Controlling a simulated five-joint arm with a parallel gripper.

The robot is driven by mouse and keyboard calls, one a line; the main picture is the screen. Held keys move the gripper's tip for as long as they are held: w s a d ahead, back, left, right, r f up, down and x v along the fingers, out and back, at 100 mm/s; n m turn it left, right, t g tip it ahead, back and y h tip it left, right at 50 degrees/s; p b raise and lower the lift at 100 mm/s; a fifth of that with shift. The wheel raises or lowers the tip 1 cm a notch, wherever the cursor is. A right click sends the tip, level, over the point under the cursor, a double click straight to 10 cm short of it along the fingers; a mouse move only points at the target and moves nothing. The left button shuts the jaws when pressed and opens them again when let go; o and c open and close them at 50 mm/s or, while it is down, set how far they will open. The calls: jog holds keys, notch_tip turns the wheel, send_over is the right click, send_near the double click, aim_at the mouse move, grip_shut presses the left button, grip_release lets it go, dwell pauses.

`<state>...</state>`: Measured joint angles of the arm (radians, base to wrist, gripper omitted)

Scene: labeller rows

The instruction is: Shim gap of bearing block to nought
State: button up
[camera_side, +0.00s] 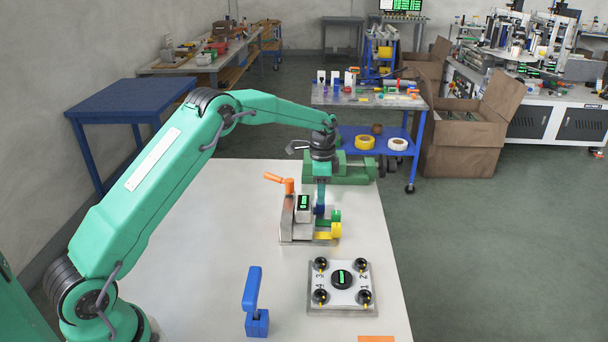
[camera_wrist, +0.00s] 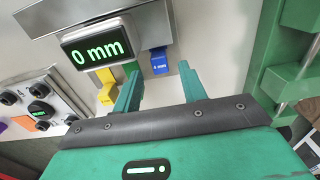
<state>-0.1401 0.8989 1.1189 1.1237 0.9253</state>
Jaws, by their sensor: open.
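The bearing block (camera_side: 287,232) is a grey metal fixture on the white table, with an orange crank handle (camera_side: 289,185) on its left. Its small display (camera_side: 303,202) reads "0 mm" in green in the wrist view (camera_wrist: 97,48). A blue piece (camera_wrist: 159,61) with a small, hard-to-read label stands at the block. A yellow piece (camera_wrist: 106,86) and a green piece (camera_wrist: 131,69) are beside it; both show in the side view, the yellow one (camera_side: 336,230) below the green one (camera_side: 336,215). My gripper (camera_wrist: 158,72) is open and empty, its fingertips close to the blue piece.
A plate (camera_side: 318,305) with several black knobs and a round display lies in front of the block. A blue stand (camera_side: 257,323) is at the front left. A green machine (camera_side: 350,172) stands close behind my gripper.

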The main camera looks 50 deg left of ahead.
jog(key=shift+r, duration=1.85)
jog(key=shift+s+d+r, duration=0.1)
jog(key=shift+s+r, duration=0.05)
jog(key=shift+r, duration=0.35)
jog(key=s+d+r+n+t, duration=0.1)
jog(key=s+d+r+n, duration=0.15)
jog(key=s+r, duration=0.55)
jog(key=s+d+r+n+t, duration=0.2)
jog(key=s+d+r, duration=0.1)
jog(key=s+r, duration=0.55)
jog(key=s+d+f+n+t, duration=0.1)
jog(key=s+n, duration=0.1)
jog(key=s, duration=0.8)
jog(key=s+d+f+n+t, duration=0.1)
jog(key=s+n, duration=0.1)
jog(key=s, duration=0.8)
jog(key=shift+s+d+t, duration=0.25)
jog(key=shift+d+t, duration=0.05)
jog(key=shift+d, duration=0.05)
